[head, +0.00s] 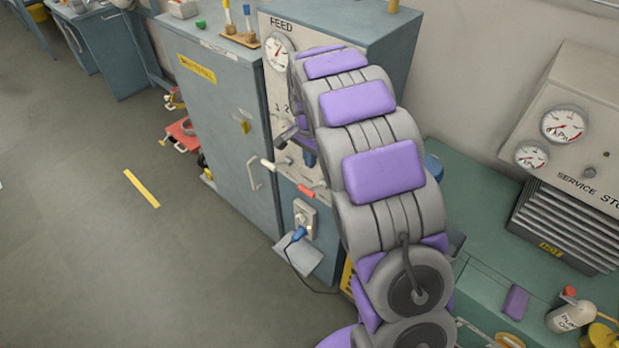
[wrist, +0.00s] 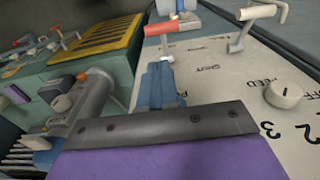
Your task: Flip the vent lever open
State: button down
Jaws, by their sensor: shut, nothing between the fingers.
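A lever with an orange-red grip (wrist: 161,47) stands out from the pale FEED panel (wrist: 225,55). A word that looks like SHUT is printed beside it, so I take it for the vent lever; no vent label is readable. The same red grip (head: 306,191) shows low on the panel in the head view. My gripper (wrist: 160,68) is shut and empty, its blue fingers pointing at this lever. The fingers overlap the lever's base in the wrist view, so I cannot tell whether they touch. In the head view my arm hides much of the panel, and the gripper (head: 309,158) shows only partly.
A cream-gripped lever (wrist: 257,12) sits nearby on the same panel, and a round knob (wrist: 284,93) with numbers is at the right. A socket with a blue plug (head: 300,232) is below the panel. A green bench (head: 480,270) with loose items stands at the right.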

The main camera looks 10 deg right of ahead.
aim_at(306, 191)
jog(key=shift+a, duration=0.15)
notch_tip(306, 191, down, 10)
jog(key=shift+w+a+b, duration=0.1)
jog(key=shift+b, duration=0.65)
jog(key=shift+s+f, duration=0.1)
jog(key=shift+s, duration=0.1)
